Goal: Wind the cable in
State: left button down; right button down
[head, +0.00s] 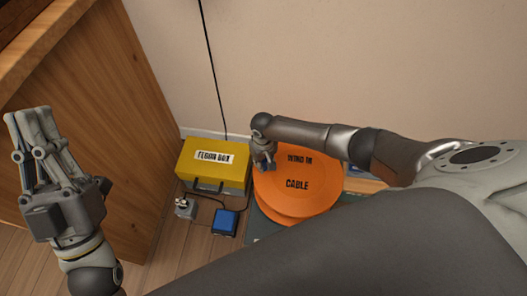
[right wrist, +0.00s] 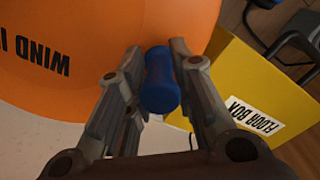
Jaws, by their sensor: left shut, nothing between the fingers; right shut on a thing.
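The orange cable reel (head: 296,203) lies on its side on the floor, its top face lettered "WIND IN" and "CABLE"; it fills the upper left of the right wrist view (right wrist: 90,75). A blue cylindrical handle (right wrist: 161,82) stands at the reel's edge. My right gripper (right wrist: 160,60) is shut on the handle, a finger on each side; in the head view my right gripper (head: 264,160) is over the reel's upper left edge. A thin black cable (head: 213,68) runs down the wall behind the yellow box. My left gripper (head: 27,115) is shut and empty, raised at far left.
The yellow floor box (head: 207,177) stands left of the reel, close to it; it shows in the right wrist view too (right wrist: 245,85). A grey plug-like piece (head: 185,208) and a blue block (head: 225,222) lie before it. A wooden cabinet (head: 120,130) stands left.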

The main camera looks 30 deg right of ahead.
jog(key=shift+a, duration=0.45)
jog(key=c, duration=1.4)
grip_release()
jog(key=shift+o, duration=0.4)
jog(key=shift+s+d, duration=0.1)
jog(key=shift+d, duration=0.05)
jog(key=shift+d, duration=0.1)
jog(key=shift+r, duration=0.1)
notch_tip(320, 180, up, 12)
jog(key=shift+f, duration=0.1)
